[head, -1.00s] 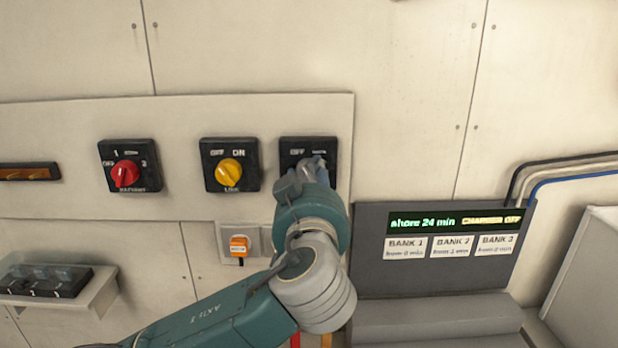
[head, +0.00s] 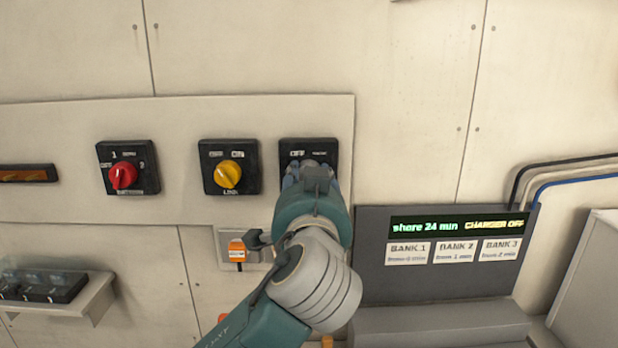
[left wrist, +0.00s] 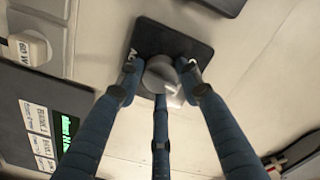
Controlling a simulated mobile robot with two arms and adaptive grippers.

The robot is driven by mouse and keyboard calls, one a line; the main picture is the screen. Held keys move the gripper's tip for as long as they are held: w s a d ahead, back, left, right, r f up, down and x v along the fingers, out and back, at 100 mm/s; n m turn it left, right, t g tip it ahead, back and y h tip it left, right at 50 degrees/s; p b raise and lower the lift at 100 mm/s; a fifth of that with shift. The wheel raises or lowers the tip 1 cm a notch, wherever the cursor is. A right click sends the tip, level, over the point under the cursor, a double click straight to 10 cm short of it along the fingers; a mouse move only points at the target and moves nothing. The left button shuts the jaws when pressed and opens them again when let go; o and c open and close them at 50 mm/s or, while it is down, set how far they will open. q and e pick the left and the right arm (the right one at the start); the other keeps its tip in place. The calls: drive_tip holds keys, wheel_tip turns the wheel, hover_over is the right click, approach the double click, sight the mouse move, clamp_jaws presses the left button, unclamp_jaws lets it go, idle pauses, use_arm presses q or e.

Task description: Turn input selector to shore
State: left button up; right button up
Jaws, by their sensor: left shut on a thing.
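The input selector is most likely the rightmost black switch plate (head: 297,150) on the wall panel. "OFF" reads at its top left, and the label at top right is too blurred to read. My left gripper (head: 313,172) covers its knob in the head view. In the left wrist view a grey knob (left wrist: 161,73) sits on the black plate (left wrist: 180,40), and the fingers of my left gripper (left wrist: 165,82) are closed around it. The knob's pointer direction is hard to tell. My right gripper is in no view.
A yellow LINK knob (head: 228,176) and a red battery knob (head: 123,176) are to the left. An orange-tagged socket (head: 237,250) sits below. A charger display (head: 457,225) at right reads "shore 24 min" and "CHARGER OFF", above three bank labels. A shelf (head: 92,300) juts out at lower left.

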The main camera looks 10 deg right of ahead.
use_arm(q)
drive_tip(key=m+p, duration=0.1)
drive_tip(key=m, duration=0.3)
drive_tip(key=shift+m+p, duration=0.3)
drive_tip(key=shift+f, duration=0.1)
idle(0.4)
drive_tip(key=o, duration=1.1)
drive_tip(key=shift+o, duration=0.2)
drive_tip(key=s+a, duration=0.2)
drive_tip(key=s, duration=0.9)
drive_tip(key=shift+s+a, duration=0.2)
drive_tip(key=shift+s, duration=0.2)
